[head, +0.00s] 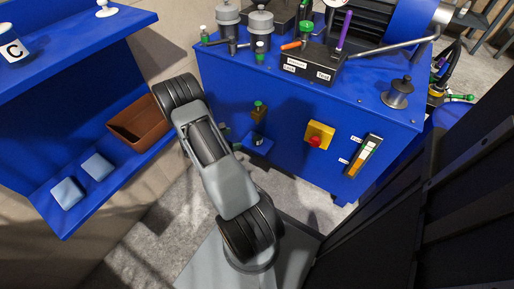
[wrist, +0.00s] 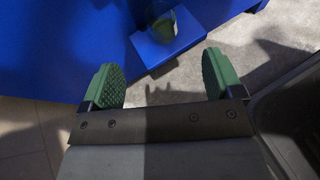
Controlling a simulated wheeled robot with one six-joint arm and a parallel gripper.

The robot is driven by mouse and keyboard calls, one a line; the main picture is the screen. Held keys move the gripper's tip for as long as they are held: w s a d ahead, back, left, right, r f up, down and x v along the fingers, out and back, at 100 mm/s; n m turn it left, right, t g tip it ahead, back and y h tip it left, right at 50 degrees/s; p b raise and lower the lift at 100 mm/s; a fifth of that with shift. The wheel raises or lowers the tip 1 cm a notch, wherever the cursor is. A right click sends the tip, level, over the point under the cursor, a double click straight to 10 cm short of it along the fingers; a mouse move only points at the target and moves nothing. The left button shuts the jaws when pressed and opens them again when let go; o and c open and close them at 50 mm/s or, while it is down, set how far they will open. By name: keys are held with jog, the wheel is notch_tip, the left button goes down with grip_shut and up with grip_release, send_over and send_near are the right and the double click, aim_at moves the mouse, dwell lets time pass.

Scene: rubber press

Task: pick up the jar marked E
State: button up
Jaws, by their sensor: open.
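I cannot see a jar marked E in either view.
The blue press bench (head: 300,105) with levers, a red button on a yellow box (head: 318,136) and metal cylinders stands at the back. The lower left shelf holds a brown bin (head: 139,122) and two pale blue blocks (head: 98,166). A dark panel (head: 425,215) is at right.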

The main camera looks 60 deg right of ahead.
aim_at(253, 139)
jog(key=shift+n, duration=0.4)
jog(key=b+x, duration=0.1)
jog(key=x, duration=0.2)
jog(key=f+b+x, duration=0.1)
jog(key=x, duration=0.3)
jog(key=f+b+x, duration=0.1)
jog(key=x, duration=0.2)
jog(key=shift+w+a+f, duration=0.1)
jog(key=shift+w+f, duration=0.05)
jog(key=shift+f, duration=0.1)
jog(key=d+f+b, duration=0.1)
jog(key=s+d+f+b, duration=0.1)
jog(key=d, duration=0.1)
jog(key=shift+s+h, duration=0.15)
jog(key=shift+h, duration=0.15)
jog(key=shift+s+d+f+b, duration=0.15)
jog(key=shift+s+d+b, duration=0.15)
jog(key=shift+d, duration=0.35)
jog(key=shift+c, duration=0.3)
jog(key=c, duration=1.1)
